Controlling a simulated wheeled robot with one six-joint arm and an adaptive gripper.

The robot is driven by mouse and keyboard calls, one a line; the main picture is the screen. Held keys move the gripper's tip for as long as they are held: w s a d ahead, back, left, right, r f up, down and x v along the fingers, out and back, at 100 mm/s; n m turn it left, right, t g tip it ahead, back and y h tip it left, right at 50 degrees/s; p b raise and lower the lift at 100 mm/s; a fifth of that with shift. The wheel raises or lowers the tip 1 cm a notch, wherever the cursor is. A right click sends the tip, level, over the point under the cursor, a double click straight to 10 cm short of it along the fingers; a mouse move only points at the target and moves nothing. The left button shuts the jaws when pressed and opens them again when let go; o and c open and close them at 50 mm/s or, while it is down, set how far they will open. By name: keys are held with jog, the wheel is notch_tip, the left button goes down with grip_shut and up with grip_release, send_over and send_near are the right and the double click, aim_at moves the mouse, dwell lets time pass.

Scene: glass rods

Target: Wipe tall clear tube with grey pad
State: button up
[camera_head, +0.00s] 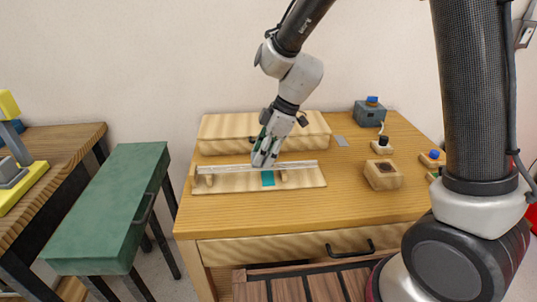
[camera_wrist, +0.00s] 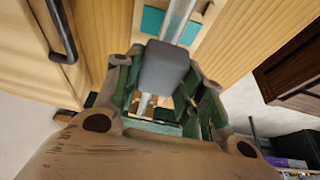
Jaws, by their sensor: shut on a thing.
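The tall clear tube (camera_head: 297,165) lies level across the supports of a pale wooden rack (camera_head: 220,184) on the table. It also shows in the wrist view (camera_wrist: 180,19), running under the grey pad (camera_wrist: 165,68). My gripper (camera_head: 263,162) is over the left-middle part of the tube, pointing down. In the wrist view my gripper (camera_wrist: 166,82) is shut on the grey pad, which sits across the tube and seems to touch it. The pad hides the stretch of tube beneath it.
A teal patch (camera_head: 268,179) lies on the rack below the tube. A long wooden box (camera_head: 222,133) stands behind. A wooden block (camera_head: 383,175), a small bottle (camera_head: 381,145) and a grey-blue container (camera_head: 369,114) stand to the right.

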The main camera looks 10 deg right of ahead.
aim_at(254, 156)
jog(key=shift+a, duration=0.45)
jog(key=shift+a+r, duration=0.2)
jog(key=shift+a, duration=0.05)
notch_tip(254, 156, up, 2)
jog(key=shift+d+r, duration=0.1)
jog(key=shift+r, duration=2.8)
